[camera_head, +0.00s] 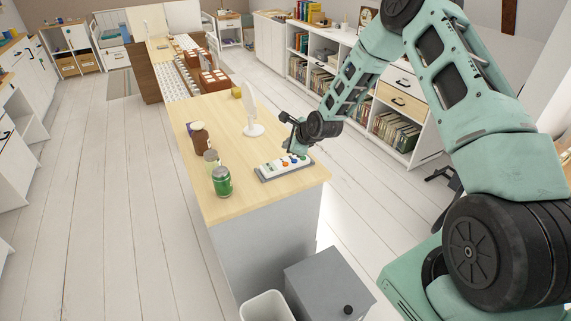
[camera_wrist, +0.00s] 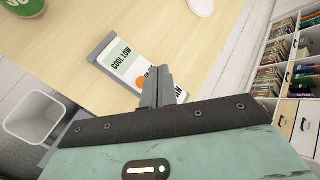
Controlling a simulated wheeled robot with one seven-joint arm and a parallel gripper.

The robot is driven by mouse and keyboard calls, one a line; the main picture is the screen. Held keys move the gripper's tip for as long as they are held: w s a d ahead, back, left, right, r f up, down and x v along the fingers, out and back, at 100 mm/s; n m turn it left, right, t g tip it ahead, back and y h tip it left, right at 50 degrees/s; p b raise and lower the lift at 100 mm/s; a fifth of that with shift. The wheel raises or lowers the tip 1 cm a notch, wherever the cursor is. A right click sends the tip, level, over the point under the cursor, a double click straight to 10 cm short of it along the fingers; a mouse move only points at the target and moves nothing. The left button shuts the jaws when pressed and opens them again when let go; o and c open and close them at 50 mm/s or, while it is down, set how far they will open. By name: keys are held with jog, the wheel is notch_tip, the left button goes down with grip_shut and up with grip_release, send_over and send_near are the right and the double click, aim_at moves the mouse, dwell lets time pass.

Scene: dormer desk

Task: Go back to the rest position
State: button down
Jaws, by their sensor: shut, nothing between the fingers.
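My gripper (camera_head: 294,142) is over the near right end of the wooden desk (camera_head: 233,196), just above a grey and white panel (camera_head: 272,171) with coloured buttons. In the wrist view the shut, empty fingers (camera_wrist: 158,80) point at the panel (camera_wrist: 117,60), which bears the words "COOL LOW" and an orange button. The fingers hide part of the panel. I cannot tell whether they touch it.
A green can (camera_head: 221,182), a brown jar (camera_head: 199,138) and a white round-based stand (camera_head: 253,128) are on the desk. A white bin (camera_head: 266,306) and a grey cabinet (camera_head: 328,283) stand before it. Bookshelves (camera_head: 395,131) line the right. The floor at left is clear.

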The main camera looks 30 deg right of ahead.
jog(key=s+a+r+n+g+y+b, duration=0.1)
jog(key=s+a+r+n+g, duration=0.2)
jog(key=s+a+r+n, duration=0.55)
jog(key=s+a+r+n+g, duration=0.2)
jog(key=s+a+r+n, duration=0.3)
jog(key=s+a+n, duration=0.7)
jog(key=s+a+r+n+g+h, duration=0.1)
jog(key=s+n, duration=0.5)
jog(key=s, duration=0.6)
jog(key=s+a+r+n+g+h, duration=0.1)
jog(key=s+r+n, duration=0.4)
jog(key=s, duration=0.6)
jog(key=shift+s+a+n+g+b, duration=0.35)
jog(key=shift+a+n+g, duration=0.25)
jog(key=shift+g, duration=0.4)
jog(key=shift+d, duration=0.1)
